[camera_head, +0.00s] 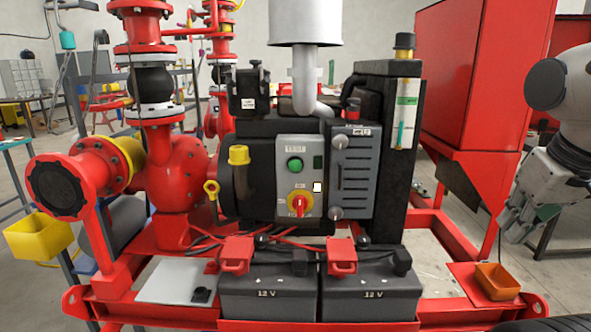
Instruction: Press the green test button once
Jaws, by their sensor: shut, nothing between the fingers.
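The green test button (295,164) is round and sits near the top of a light grey control panel (315,150) on the front of the engine. Below it on the same panel is a red rotary switch on a yellow plate (300,203). My gripper (512,232) hangs at the right edge of the view, pointing down. It is shut and empty, well to the right of the panel and touching neither panel nor button. Nothing covers the button.
Two black 12 V batteries (268,294) with red terminal clamps stand in front below the panel. A dark box with slots and knobs (353,170) adjoins the panel's right side. A tall black tank (393,220) and red cabinet (470,80) stand between panel and gripper.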

